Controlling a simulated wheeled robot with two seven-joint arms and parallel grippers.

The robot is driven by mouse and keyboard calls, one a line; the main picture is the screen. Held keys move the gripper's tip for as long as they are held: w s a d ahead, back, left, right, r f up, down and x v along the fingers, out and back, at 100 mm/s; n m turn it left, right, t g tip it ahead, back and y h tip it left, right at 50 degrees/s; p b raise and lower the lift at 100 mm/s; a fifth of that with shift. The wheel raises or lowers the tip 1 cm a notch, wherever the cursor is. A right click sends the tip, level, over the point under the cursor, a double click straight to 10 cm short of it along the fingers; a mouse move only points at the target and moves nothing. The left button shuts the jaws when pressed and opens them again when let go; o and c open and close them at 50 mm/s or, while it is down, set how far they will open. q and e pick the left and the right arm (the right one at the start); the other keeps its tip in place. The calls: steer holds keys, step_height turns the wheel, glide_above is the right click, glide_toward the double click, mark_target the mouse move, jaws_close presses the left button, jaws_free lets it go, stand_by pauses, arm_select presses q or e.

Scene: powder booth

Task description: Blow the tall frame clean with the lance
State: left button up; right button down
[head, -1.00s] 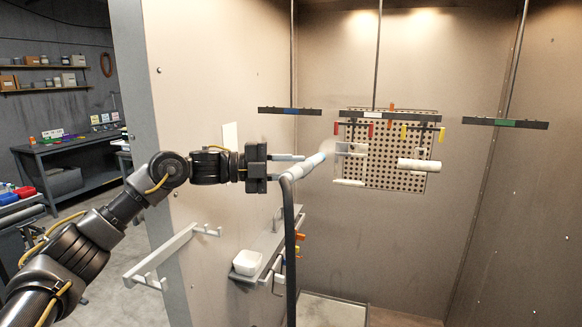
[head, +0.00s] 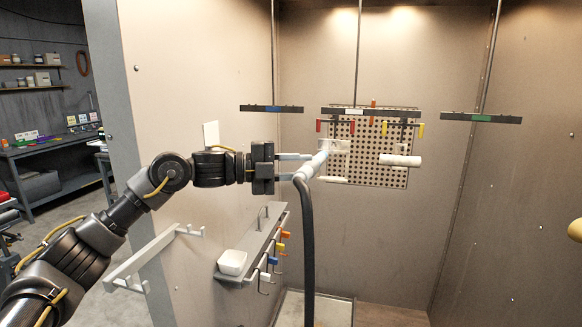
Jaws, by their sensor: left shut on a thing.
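My left gripper (head: 296,167) is shut on the lance (head: 313,166), a pale tube with a thick black hose (head: 306,240) curving down from its near end. The lance points up and right into the booth. Its tip overlaps the left part of a pale hung piece (head: 340,146), seemingly the tall frame, below the red hooks. A pale lower bar (head: 333,180) shows under it, but its full outline is hard to make out against the perforated panel. Whether the tip touches it I cannot tell. My right gripper is not in view.
A white cylinder (head: 400,160) hangs right of the frame, by the yellow hooks. Behind is a perforated panel (head: 370,172). Bars with blue (head: 271,108) and green (head: 481,118) marks hang empty. A ledge with a white bowl (head: 232,262) and a white rack (head: 150,258) line the left wall.

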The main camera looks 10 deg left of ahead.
mark_target(317, 170)
arm_select(q)
steer(key=shift+s+d, duration=0.2)
steer(key=shift+d, duration=3.1)
steer(key=shift+d, duration=0.15)
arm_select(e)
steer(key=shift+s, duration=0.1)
